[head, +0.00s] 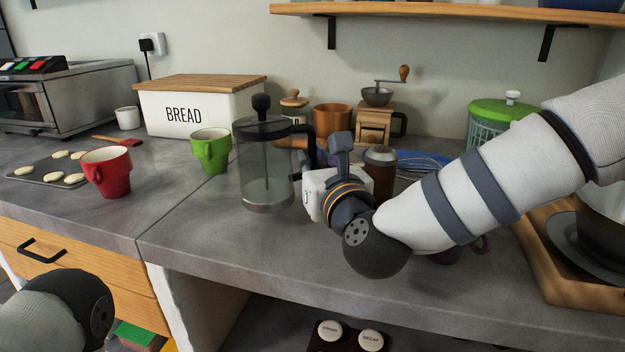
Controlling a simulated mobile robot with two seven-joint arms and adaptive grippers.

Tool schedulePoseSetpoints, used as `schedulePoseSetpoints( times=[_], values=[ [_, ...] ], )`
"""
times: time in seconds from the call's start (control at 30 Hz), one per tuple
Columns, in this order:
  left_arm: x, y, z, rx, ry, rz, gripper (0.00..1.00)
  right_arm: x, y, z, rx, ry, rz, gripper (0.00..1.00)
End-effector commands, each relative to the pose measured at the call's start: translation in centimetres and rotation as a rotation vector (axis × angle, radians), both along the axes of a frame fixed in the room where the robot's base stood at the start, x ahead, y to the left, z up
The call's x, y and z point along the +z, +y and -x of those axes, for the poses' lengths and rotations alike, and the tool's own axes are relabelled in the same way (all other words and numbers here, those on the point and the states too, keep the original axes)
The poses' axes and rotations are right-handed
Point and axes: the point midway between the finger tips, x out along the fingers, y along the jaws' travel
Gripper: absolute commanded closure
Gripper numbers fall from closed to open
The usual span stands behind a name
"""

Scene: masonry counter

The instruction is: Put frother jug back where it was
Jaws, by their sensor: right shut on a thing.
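The frother jug (264,165) is a clear glass jug with a dark lid, a black knob on top and a dark handle on its right side. It looks upright near the middle of the counter; I cannot tell whether its base touches the surface. My right gripper (312,182) comes in from the right and is shut on the jug at its handle side. Its fingertips are mostly hidden behind its own body. My left gripper is out of view; only part of my left arm shows at the bottom left.
A green mug (210,152) and a red mug (106,172) stand left of the jug. Behind are a bread box (195,112), a copper-coloured pot (333,118) and a coffee grinder (376,122). A wooden tray (560,284) is at right. The counter's front middle (225,245) is clear.

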Motion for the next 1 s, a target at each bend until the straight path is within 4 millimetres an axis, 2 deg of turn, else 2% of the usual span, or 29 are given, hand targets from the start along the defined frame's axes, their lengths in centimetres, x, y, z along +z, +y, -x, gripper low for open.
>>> schedulePoseSetpoints(
  times=[0.17, 0.53, 0.57, 0.63, 0.9, 1.0],
  values=[
    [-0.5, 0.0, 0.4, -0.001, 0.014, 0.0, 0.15, -3.3, -0.1, -0.3, 0.001, 0.003, 0.002, 1.0],
    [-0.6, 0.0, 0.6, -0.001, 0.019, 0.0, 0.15, -3.9, -0.2, -0.3, -0.001, 0.0, -0.002, 1.0],
    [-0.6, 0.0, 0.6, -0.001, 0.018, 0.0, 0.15, -3.9, -0.2, -0.3, 0.0, 0.001, -0.001, 0.85],
    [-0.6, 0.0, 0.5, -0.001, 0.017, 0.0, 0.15, -3.8, -0.2, -0.3, 0.0, 0.0, 0.0, 0.7],
    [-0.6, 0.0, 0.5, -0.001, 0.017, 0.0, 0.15, -3.7, -0.1, -0.3, 0.0, -0.001, 0.001, 0.7],
    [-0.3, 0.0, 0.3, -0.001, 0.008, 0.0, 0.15, -3.0, -0.1, -0.2, 0.0, -0.006, 0.003, 0.7]
  ],
)
